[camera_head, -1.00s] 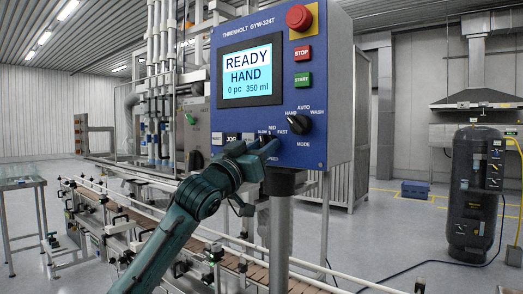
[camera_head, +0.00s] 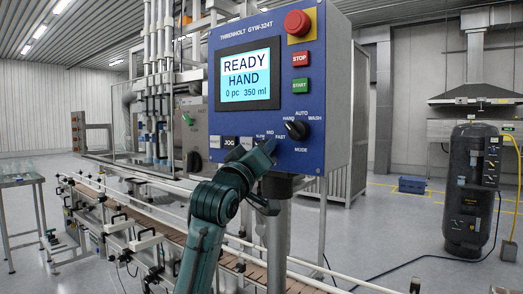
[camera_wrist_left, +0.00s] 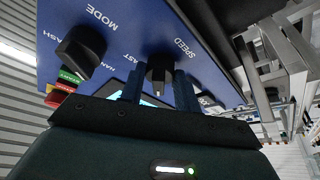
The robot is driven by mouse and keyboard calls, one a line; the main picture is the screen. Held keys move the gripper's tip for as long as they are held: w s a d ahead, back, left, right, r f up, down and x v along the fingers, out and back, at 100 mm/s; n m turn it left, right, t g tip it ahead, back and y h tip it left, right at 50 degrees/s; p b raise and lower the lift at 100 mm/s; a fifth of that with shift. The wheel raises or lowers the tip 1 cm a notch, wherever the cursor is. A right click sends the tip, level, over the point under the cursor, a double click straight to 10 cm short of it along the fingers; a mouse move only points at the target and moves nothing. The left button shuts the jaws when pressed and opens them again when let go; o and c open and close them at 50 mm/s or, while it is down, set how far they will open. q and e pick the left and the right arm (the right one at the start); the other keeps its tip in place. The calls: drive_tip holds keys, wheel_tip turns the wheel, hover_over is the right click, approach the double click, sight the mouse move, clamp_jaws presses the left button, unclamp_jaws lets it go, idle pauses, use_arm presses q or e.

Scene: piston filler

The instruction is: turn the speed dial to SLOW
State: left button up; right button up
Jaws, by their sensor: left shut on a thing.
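The speed dial (camera_wrist_left: 160,68) is a black knob on the blue control panel (camera_head: 225,120), under the SPEED label in the left wrist view. My left gripper (camera_head: 267,148) is at the lower edge of the panel. In the left wrist view its two blue fingers (camera_wrist_left: 160,88) stand on either side of the dial and are shut on it. Where the dial points is not clear. My right gripper is not in view.
The black MODE dial (camera_head: 296,130) sits close to the right of my gripper. A START button (camera_head: 301,86), STOP button (camera_head: 300,58) and red emergency knob (camera_head: 297,22) are above it. The JOG button (camera_head: 229,142) is to the left. A conveyor (camera_head: 165,233) runs below.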

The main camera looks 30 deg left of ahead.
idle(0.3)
use_arm(q)
drive_tip(key=o, duration=0.7)
drive_tip(key=shift+o, duration=1.4)
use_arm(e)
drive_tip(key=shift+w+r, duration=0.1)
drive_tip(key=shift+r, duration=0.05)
use_arm(q)
drive_tip(key=b+v, duration=0.2)
drive_tip(key=v, duration=1.1)
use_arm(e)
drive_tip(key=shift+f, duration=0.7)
use_arm(q)
drive_tip(key=shift+s+d+f, duration=0.1)
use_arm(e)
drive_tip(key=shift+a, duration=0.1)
